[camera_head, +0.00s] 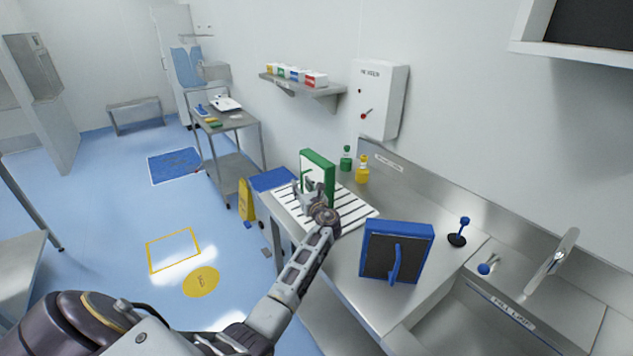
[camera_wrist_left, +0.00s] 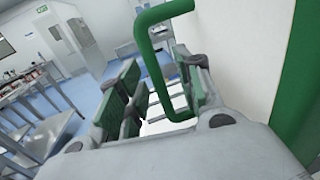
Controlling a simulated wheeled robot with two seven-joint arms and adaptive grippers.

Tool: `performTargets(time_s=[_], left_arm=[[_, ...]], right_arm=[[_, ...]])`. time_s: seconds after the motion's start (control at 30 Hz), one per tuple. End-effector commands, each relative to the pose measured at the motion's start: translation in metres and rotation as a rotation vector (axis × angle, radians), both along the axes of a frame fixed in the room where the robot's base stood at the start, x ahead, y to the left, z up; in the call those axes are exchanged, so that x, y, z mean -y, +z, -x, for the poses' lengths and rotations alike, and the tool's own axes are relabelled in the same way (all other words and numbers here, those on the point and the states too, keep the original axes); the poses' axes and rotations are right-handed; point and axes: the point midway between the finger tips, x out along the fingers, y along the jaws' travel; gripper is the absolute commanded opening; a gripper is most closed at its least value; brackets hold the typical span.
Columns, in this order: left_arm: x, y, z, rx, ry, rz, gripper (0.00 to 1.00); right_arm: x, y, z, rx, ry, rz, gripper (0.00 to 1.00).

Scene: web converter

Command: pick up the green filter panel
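The green filter panel (camera_head: 319,160) has a green frame and a white face. It stands upright on the ribbed drying mat (camera_head: 349,218) at the counter's far end. My left gripper (camera_head: 303,188) is right at the panel's near side, by its green handle. In the left wrist view, the gripper (camera_wrist_left: 163,92) is open, and the green handle (camera_wrist_left: 152,62) lies between its two fingers. Gaps show beside the handle, and I cannot tell whether either finger touches it. The panel's white face (camera_wrist_left: 250,55) fills the right side there. My right gripper is not in view.
A blue-framed panel (camera_head: 399,231) stands nearer on the steel counter. Green (camera_head: 346,160) and yellow (camera_head: 362,170) bottles stand behind the mat by the wall. A blue-handled tool (camera_head: 460,232), faucet (camera_head: 553,258) and sink are at right. A yellow floor sign (camera_head: 247,200) stands left of the counter.

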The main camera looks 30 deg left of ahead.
Motion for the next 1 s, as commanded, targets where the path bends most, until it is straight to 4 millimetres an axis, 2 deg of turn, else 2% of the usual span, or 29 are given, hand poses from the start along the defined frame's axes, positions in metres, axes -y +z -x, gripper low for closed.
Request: performTargets(time_s=[0.27,0.5,0.57,1.0], left_arm=[[0.0003,-0.0001,0.0002,0.000,0.000,0.000,0.35],[0.0003,-0.0001,0.0002,0.000,0.000,0.000,0.06],[0.0004,-0.0001,0.0001,0.000,0.000,0.000,0.00],[0.0004,0.0022,0.0000,0.002,0.000,0.000,0.00]], right_arm=[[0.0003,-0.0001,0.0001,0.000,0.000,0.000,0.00],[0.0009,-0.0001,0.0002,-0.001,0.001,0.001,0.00],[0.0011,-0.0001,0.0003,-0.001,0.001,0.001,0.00],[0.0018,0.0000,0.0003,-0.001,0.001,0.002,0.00]])
